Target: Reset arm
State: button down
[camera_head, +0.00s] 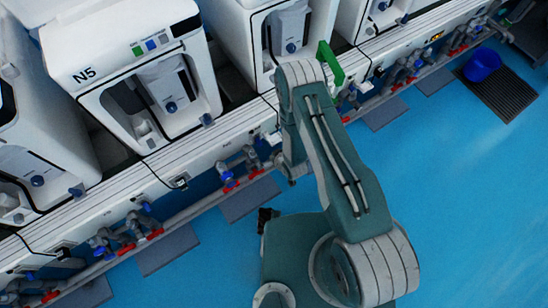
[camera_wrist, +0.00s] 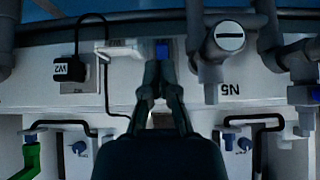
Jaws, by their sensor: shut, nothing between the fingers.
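My gripper (camera_wrist: 158,88) shows in the wrist view with its two dark fingers close together and nothing between them. It faces the white front panel (camera_wrist: 125,85) of the test line, with a blue fitting (camera_wrist: 162,50) just beyond the fingertips. In the head view my grey-green arm is folded, rising from the lower right and bending back down near the line's front rail (camera_head: 215,145). I cannot make out the fingers clearly in the head view.
The white unit marked N5 (camera_head: 85,75) stands at the left in a row of similar units. Pipes with red and blue valves (camera_head: 235,180) run along the front. A green part (camera_head: 330,65) stands beside my arm. The blue floor (camera_head: 460,190) is clear at right.

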jog(key=shift+a, duration=0.2)
jog(key=w+d+r+m+h, duration=0.1)
jog(key=w+r, duration=0.4)
jog(key=r, duration=0.4)
jog(key=w+d+r+h, duration=0.15)
jog(key=w+r, duration=0.25)
jog(key=r, duration=0.4)
jog(key=d+r+m, duration=0.1)
jog(key=d+r, duration=0.2)
jog(key=r, duration=0.7)
jog(key=d+r+m, duration=0.1)
jog(key=d+r, duration=0.2)
jog(key=r, duration=0.6)
jog(key=s+d+r+m+h, duration=0.1)
jog(key=s+d+r, duration=0.2)
jog(key=s+r, duration=0.35)
jog(key=s+d+r+m+h, duration=0.1)
jog(key=s+d+r, duration=0.2)
jog(key=r, duration=0.7)
jog(key=s+d+r+m, duration=0.1)
jog(key=s+r, duration=0.2)
jog(key=s, duration=0.5)
jog(key=s+d+r+m, duration=0.1)
jog(key=s+r, duration=0.3)
jog(key=s, duration=0.5)
jog(key=shift+d+r+g, duration=0.15)
jog(key=shift+d+g, duration=0.25)
jog(key=shift+d, duration=0.3)
